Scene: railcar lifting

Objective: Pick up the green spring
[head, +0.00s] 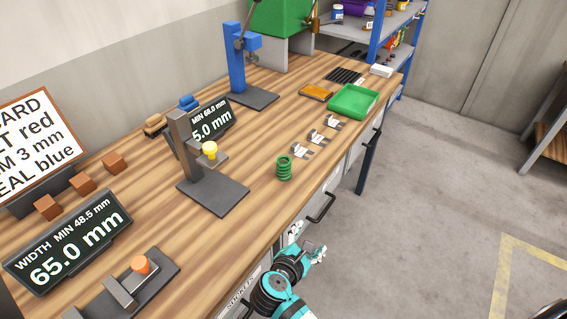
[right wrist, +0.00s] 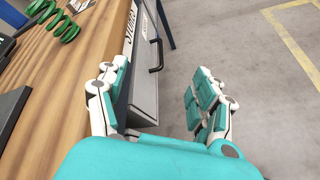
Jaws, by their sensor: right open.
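The green spring (head: 284,168) stands upright on the wooden workbench (head: 250,225), near its front edge. It also shows at the top left of the right wrist view (right wrist: 58,22). My right gripper (head: 312,248) is in front of the bench edge, nearer to me than the spring and apart from it. In the right wrist view my right gripper (right wrist: 160,100) is open and empty, with its fingers spread over the drawer front and the floor. My left gripper is not in view.
A grey stand with a yellow knob (head: 210,149) is left of the spring. Small metal clips (head: 302,151) and a green tray (head: 353,101) lie beyond it. A drawer handle (head: 322,208) sticks out below the bench edge.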

